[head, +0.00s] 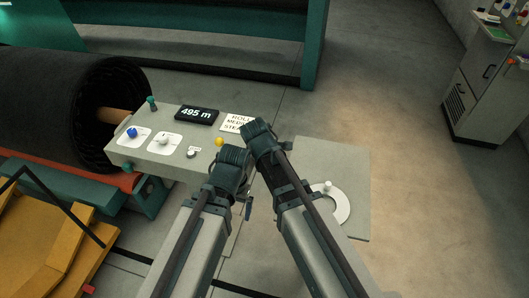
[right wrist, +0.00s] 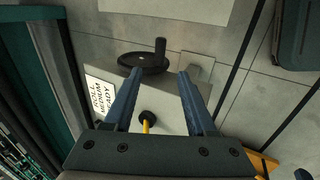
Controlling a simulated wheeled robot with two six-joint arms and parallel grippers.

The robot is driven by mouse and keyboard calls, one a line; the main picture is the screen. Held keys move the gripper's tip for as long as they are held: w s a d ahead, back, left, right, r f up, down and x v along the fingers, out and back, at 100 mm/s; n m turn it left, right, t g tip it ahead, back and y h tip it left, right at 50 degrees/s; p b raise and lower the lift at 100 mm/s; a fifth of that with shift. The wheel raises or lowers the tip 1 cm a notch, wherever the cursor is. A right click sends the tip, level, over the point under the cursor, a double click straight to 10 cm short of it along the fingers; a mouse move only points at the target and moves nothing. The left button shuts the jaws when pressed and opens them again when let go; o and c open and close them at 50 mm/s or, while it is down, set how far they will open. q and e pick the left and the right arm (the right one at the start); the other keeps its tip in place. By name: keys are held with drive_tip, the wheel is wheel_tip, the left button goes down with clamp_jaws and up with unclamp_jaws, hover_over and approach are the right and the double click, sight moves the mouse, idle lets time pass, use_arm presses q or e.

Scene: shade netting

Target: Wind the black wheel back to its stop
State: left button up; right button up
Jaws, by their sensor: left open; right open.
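The black wheel (right wrist: 145,62), a dark disc with an upright handle (right wrist: 160,48), shows in the right wrist view at the edge of the grey console. My right gripper (right wrist: 159,73) is open, with its two fingers apart and the wheel beyond their tips. Nothing is between the fingers at the tips. In the head view the wheel is not visible; my arms cover that part of the console (head: 150,153). My left gripper (head: 232,158) is over the console's right part, close beside the right one (head: 257,130). Its fingertips are hard to make out there.
The console carries a display reading 495 m (head: 196,114), a printed sign (head: 237,123), a blue knob (head: 132,132), a green knob (head: 152,102) and a yellow knob (head: 219,142). A large black roll (head: 65,105) stands left.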

use_arm(q)
drive_tip(key=shift+s+a+r+p, duration=0.15)
drive_tip(key=shift+r+p, duration=0.3)
drive_tip(key=shift+r, duration=0.5)
use_arm(e)
drive_tip(key=shift+v, duration=1.05)
